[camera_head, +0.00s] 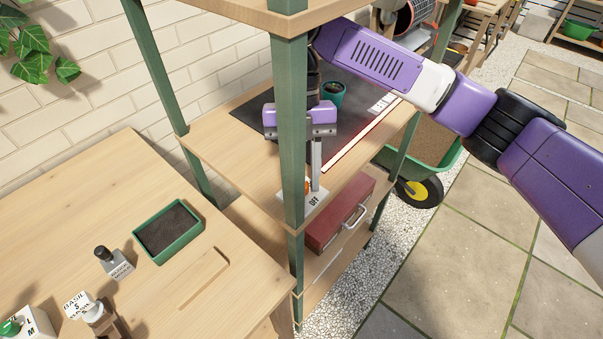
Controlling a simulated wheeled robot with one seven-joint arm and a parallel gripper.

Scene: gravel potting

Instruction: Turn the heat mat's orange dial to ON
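The heat mat (250,118) is a dark sheet on the green-posted shelf, with a white label and a red line along its right side. A white switch plate (316,201) reading OFF sits at the shelf's front edge. A sliver of the orange dial (308,186) shows beside the front post; the rest is hidden, so its pointing direction cannot be told. My gripper (315,186) points down over the plate, with a grey finger right at the dial. The post hides part of the gripper, so its opening and any contact with the dial are unclear.
The green front post (291,130) stands before my gripper. A dark green pot (333,93) stands on the mat. A red toolbox (338,215) sits on the shelf below. A wheelbarrow (425,165) is behind.

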